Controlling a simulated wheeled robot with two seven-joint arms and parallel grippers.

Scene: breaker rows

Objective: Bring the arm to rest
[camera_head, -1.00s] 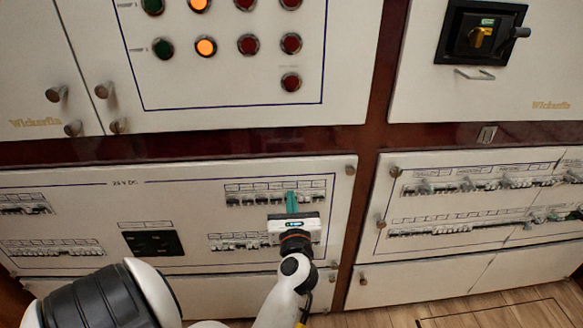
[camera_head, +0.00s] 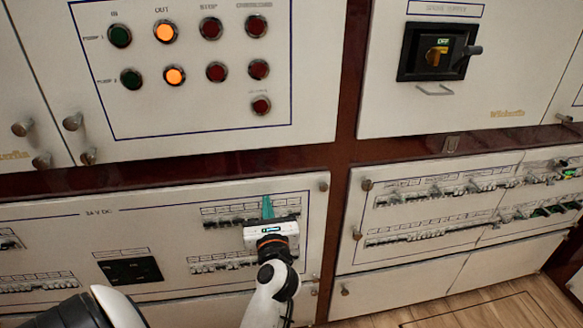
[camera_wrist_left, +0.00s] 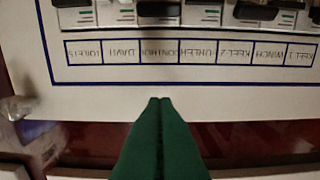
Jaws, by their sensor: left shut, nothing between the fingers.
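My left gripper (camera_head: 267,207) is in front of the upper breaker row (camera_head: 224,216) of the 24 V DC panel (camera_head: 70,232). Its green fingers are shut together with nothing between them. In the left wrist view the closed fingertips (camera_wrist_left: 160,100) point at the panel's pale edge, beyond the blue border line and apart from the breakers in the picture. That view also shows a breaker row (camera_wrist_left: 190,14) with printed labels (camera_wrist_left: 190,52), seen upside down. The gripper body hides part of the rows in the head view. My right gripper is not in view.
Above is a panel of round buttons and lamps (camera_head: 173,76), two of them lit orange. A rotary switch (camera_head: 437,52) is at upper right. Another panel with breaker rows (camera_head: 440,190) is at lower right. Round knobs (camera_head: 357,235) stick out from the doors. Wooden floor (camera_head: 490,305) shows below.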

